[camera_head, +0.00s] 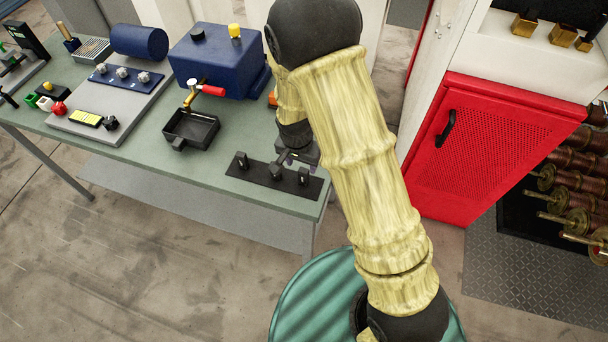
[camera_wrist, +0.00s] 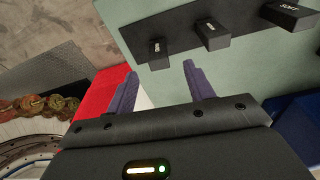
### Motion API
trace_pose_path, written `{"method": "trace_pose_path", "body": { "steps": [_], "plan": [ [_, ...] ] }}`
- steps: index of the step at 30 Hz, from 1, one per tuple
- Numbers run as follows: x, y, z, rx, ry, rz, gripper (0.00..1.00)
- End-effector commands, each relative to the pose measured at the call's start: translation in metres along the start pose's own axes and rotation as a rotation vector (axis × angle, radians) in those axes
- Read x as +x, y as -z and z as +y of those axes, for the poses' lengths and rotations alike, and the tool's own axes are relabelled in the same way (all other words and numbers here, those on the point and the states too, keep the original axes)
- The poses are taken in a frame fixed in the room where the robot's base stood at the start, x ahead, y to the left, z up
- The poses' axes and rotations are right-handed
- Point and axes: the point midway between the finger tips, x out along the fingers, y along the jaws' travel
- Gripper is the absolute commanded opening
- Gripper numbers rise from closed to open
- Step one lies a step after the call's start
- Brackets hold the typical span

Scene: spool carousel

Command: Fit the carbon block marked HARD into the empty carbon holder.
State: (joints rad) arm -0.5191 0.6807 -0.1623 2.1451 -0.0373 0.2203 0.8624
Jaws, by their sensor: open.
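Three black carbon blocks stand in a row on a black strip (camera_head: 262,180) at the bench's front right corner. In the wrist view, the right block (camera_wrist: 285,14) reads SOFT. The labels on the middle block (camera_wrist: 212,31) and left block (camera_wrist: 157,52) are too small to read surely. My gripper (camera_wrist: 160,70) is open and empty, with the left block just beyond its fingertips. In the head view my arm partly hides the gripper above the strip. A black open-topped box (camera_head: 190,130) with a brass post and red handle (camera_head: 212,90) may be the carbon holder.
A blue machine box (camera_head: 215,60) stands behind the black box. A grey panel (camera_head: 110,105) with knobs and a blue cylinder (camera_head: 139,41) are further left. A red cabinet (camera_head: 480,140) stands to the right of the bench, with spools (camera_head: 565,180) beyond it.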

Motion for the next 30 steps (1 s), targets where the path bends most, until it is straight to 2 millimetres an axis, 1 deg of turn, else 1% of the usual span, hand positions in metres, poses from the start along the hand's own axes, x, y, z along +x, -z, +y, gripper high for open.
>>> {"method": "trace_pose_path", "body": {
  "steps": [5, 9, 12, 29, 30],
  "plan": [
    [0.017, 0.003, 0.004, 0.002, -0.004, -0.003, 0.53],
    [0.032, 0.003, 0.003, 0.0, -0.002, -0.001, 0.53],
    [0.038, 0.003, 0.002, 0.0, -0.001, -0.001, 0.53],
    [0.04, 0.003, 0.002, 0.001, 0.0, 0.0, 0.53],
    [0.04, 0.003, 0.002, 0.001, 0.0, 0.0, 0.45]
  ]
}}
